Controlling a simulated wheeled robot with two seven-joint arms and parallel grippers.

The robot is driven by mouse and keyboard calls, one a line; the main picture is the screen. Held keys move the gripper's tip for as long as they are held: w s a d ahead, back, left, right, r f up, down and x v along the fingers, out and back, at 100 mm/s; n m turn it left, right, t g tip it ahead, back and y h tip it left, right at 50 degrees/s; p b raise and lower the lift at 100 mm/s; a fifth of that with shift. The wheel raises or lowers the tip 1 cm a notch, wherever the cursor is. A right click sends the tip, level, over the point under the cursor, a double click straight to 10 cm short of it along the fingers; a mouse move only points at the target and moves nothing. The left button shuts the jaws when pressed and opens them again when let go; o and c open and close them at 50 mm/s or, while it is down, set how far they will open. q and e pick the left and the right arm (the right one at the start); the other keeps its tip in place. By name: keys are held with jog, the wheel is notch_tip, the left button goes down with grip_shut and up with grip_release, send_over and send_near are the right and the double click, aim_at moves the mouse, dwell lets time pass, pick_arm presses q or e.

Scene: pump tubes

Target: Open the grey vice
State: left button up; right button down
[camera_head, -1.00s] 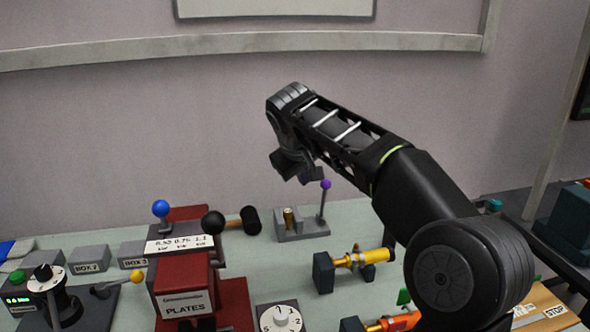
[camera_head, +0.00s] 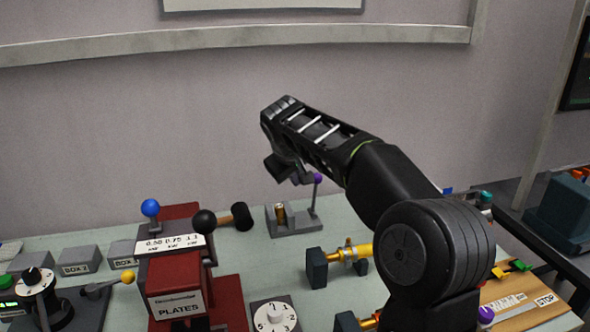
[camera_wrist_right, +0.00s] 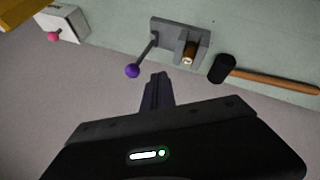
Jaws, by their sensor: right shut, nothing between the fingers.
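The grey vice (camera_head: 290,219) stands at the back of the table, with a brass-coloured cylinder (camera_head: 281,210) between its jaws. Its lever is upright with a purple knob (camera_head: 318,179) on top. My right gripper (camera_head: 300,180) is just left of the knob in the head view and hides part of the space there. In the right wrist view the vice (camera_wrist_right: 180,42) is upside down, and the purple knob (camera_wrist_right: 132,71) is near the closed fingertips (camera_wrist_right: 158,76), with a visible gap between them. My right gripper is shut and empty. My left gripper is not in view.
A black-headed mallet (camera_head: 241,216) lies left of the vice. A red press marked PLATES (camera_head: 178,287) stands at front left. A yellow pump tube (camera_head: 352,252) in dark holders is at front right of the vice. The wall is behind the table.

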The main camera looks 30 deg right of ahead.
aim_at(317, 179)
jog(key=w+d+f+p, duration=0.1)
jog(key=w+d+f, duration=0.1)
jog(key=d, duration=0.3)
jog(key=shift+x, duration=0.8)
jog(key=shift+s+p, duration=0.2)
jog(key=shift+p, duration=0.1)
jog(key=d+p, duration=0.1)
jog(key=d+y+p, duration=0.1)
jog(key=shift+s+d+r+m+p, duration=0.1)
jog(key=shift+s+r+m+p, duration=0.2)
jog(key=shift+s, duration=0.1)
jog(key=s+d+f+m+t+y+p, duration=0.1)
jog(key=s+d+f+y, duration=0.1)
jog(key=d+y, duration=0.2)
jog(key=shift+d+f+t, duration=0.15)
jog(key=shift+d+t, duration=0.25)
jog(key=shift+d, duration=0.6)
jog(key=shift+s+d, duration=0.15)
